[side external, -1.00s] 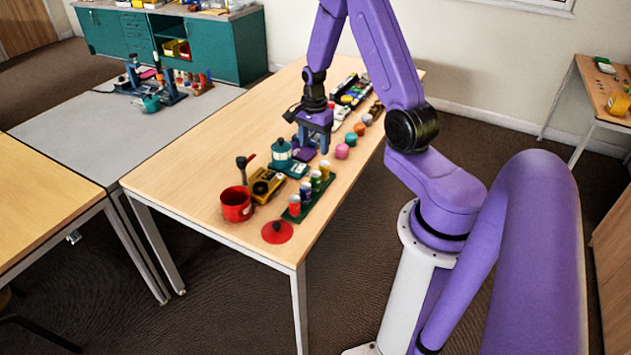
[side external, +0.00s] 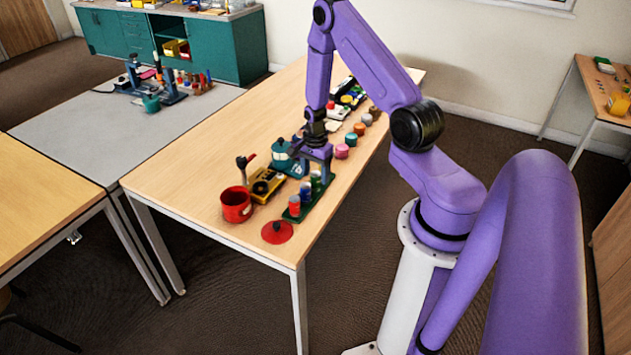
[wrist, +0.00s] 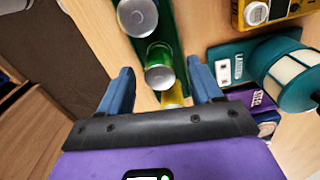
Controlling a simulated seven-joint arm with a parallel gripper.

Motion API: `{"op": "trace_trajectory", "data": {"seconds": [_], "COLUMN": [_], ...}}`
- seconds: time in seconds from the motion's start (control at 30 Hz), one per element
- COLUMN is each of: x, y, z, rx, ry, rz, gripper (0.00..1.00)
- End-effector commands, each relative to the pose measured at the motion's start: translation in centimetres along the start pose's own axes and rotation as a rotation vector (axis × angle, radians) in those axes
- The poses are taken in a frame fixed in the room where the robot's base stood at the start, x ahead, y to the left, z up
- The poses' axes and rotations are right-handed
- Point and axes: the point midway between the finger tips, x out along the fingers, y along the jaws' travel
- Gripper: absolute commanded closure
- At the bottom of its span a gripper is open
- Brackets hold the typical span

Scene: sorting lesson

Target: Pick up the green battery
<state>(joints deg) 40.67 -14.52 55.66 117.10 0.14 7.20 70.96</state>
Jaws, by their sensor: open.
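The green battery (side external: 316,181) stands upright in a green rack (side external: 291,217), in a row with a blue battery (side external: 306,192) and a red battery (side external: 294,206). My gripper (side external: 315,168) is open and empty, pointing down just above the green battery. In the wrist view, the green battery (wrist: 159,68) shows its silver top between and a little ahead of my spread fingers (wrist: 160,84). Another silver battery top (wrist: 138,16) shows ahead. I cannot tell the exact height gap.
A teal lantern (side external: 281,157) stands close beside my gripper; it also shows in the wrist view (wrist: 292,78). A yellow device (side external: 266,184), a red mug (side external: 236,205) and a red lid (side external: 277,232) are nearby. Several small pots, including a pink one (side external: 341,151), line the right edge.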

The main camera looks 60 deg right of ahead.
Motion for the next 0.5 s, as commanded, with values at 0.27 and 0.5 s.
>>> {"op": "trace_trajectory", "data": {"seconds": [0.27, 0.5], "x": [2.8, 3.0], "y": [0.1, 0.1], "z": [-0.1, -0.1], "rx": [0.000, 0.000], "ry": [-0.001, 0.000], "rz": [0.001, -0.001], "gripper": [0.36, 0.36]}}
